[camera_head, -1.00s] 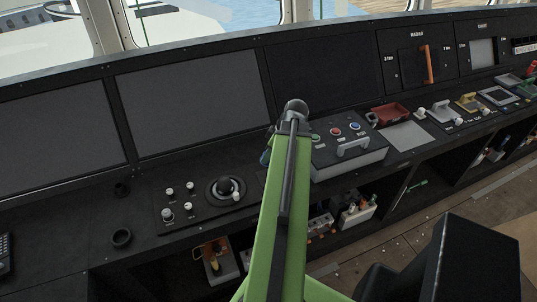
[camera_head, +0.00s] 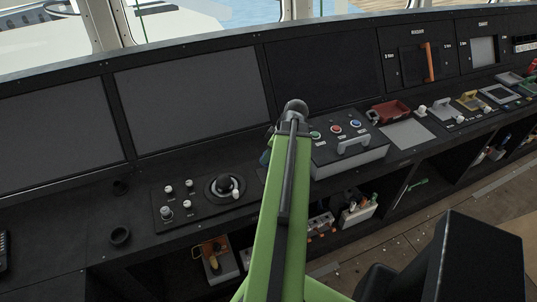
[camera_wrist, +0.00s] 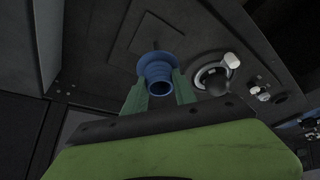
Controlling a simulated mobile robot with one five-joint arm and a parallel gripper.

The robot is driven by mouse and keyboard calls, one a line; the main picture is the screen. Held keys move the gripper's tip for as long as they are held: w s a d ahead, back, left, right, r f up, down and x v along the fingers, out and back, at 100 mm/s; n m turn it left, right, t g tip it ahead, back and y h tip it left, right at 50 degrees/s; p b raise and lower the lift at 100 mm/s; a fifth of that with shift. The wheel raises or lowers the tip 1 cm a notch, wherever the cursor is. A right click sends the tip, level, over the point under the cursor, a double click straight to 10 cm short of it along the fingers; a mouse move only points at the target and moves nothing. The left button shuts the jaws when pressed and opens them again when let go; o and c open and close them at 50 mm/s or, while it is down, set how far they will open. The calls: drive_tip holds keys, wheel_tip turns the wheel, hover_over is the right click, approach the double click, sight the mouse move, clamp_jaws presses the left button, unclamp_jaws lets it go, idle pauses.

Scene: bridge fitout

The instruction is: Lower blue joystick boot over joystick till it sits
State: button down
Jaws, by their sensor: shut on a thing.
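The blue joystick boot (camera_wrist: 158,68) is a ribbed, ringed sleeve with a dark opening. In the wrist view my gripper (camera_wrist: 160,88) is shut on it, one green finger on each side. A small blue part of the boot (camera_head: 265,157) shows left of my arm there; the rest is hidden by my arm.
Small knobs (camera_head: 168,212) stand left of the joystick, and a white-tipped lever (camera_head: 235,194) is close on its right. A grey button box (camera_head: 349,153) is right of my arm. Dark screens (camera_head: 195,100) rise behind. Open shelves lie below the console.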

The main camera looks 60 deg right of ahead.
drive_tip(key=shift+f+b, duration=0.6)
drive_tip(key=shift+f, duration=0.2)
drive_tip(key=shift+f+b, duration=1.55)
drive_tip(key=shift+f, duration=0.15)
drive_tip(key=shift+f+b, duration=1.65)
drive_tip(key=shift+b, duration=0.15)
drive_tip(key=c, duration=0.9)
unclamp_jaws()
drive_tip(key=shift+r, duration=0.1)
drive_tip(key=p+v, duration=1.6)
drive_tip(key=v, duration=0.1)
drive_tip(key=shift+s+r, duration=0.15)
drive_tip(key=shift+r, duration=0.05)
